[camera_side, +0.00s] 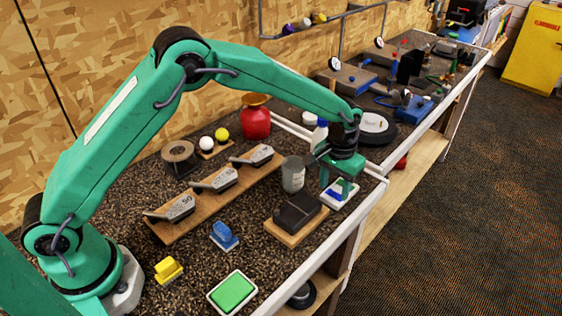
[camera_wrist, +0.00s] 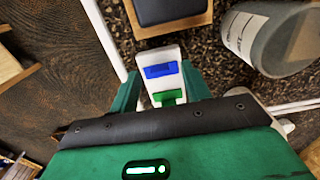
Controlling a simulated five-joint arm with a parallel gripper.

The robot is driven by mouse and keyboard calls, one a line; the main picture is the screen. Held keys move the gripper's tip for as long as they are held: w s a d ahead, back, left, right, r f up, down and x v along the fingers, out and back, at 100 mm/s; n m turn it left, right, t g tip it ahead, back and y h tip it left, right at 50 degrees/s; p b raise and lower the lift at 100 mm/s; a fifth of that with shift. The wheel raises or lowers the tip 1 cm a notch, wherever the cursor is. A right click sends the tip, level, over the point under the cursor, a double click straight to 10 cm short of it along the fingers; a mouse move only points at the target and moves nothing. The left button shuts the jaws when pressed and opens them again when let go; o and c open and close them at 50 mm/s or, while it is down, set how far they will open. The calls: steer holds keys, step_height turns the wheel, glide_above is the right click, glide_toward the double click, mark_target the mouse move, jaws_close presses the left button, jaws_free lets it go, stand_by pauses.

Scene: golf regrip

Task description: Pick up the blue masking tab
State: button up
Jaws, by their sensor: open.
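The blue masking tab (camera_wrist: 160,71) lies on a small white plate (camera_wrist: 170,52) in the wrist view. A green tab (camera_wrist: 168,97) lies on the same plate, nearer my gripper's body. In the side view the plate (camera_side: 337,203) sits near the table's right edge, with the blue tab (camera_side: 334,195) partly hidden by my fingers. My gripper (camera_side: 341,184) points down over the plate, open. In the wrist view its green fingers stand to the left and right of the plate, with nothing gripped. I cannot tell the fingertips' exact height.
A grey labelled can (camera_side: 293,176) stands close left of my gripper. A dark block on a wooden base (camera_side: 296,235) is just in front. Weighted club heads (camera_side: 215,182) sit on a wooden rack further left. The table's right edge (camera_side: 367,212) is close.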

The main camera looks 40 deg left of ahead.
steer(key=shift+f, duration=0.5)
steer(key=shift+c, duration=0.5)
jaws_close()
